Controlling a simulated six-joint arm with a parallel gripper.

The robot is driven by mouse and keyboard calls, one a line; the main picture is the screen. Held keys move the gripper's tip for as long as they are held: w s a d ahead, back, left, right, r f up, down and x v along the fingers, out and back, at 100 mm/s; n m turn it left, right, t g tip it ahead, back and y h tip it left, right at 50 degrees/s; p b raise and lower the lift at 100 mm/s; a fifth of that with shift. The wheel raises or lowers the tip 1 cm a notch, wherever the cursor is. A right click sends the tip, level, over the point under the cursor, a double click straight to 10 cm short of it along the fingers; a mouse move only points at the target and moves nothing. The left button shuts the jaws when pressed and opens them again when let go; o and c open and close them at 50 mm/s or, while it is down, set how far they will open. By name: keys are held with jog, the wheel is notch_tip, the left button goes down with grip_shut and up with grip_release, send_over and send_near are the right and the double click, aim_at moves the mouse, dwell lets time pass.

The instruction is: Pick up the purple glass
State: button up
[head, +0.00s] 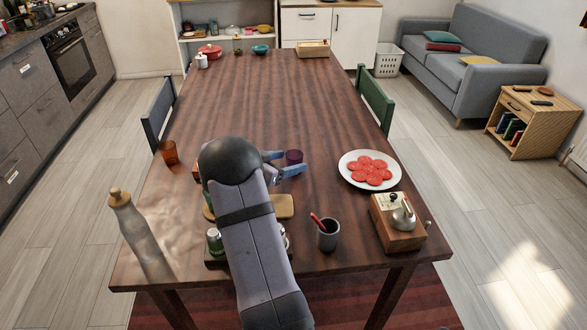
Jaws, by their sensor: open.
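The purple glass (294,157) stands on the wooden table, just right of the middle in the head view. It is small, dark purple and looks upright. My gripper (290,163) is open, with its two blue-grey fingers pointing right. The fingertips are close to the glass, one to its left and the other in front of its lower part. I cannot tell whether they touch it or whether the glass is between them. My arm comes up from the bottom of the view and hides part of the table.
A plate of red slices (345,176) lies right of the glass. The table's far middle is clear.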

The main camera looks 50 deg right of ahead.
aim_at(301, 157)
jog(key=shift+x, duration=3.7)
jog(key=shift+w+r, duration=0.1)
jog(key=c, duration=1.2)
jog(key=shift+r, duration=0.15)
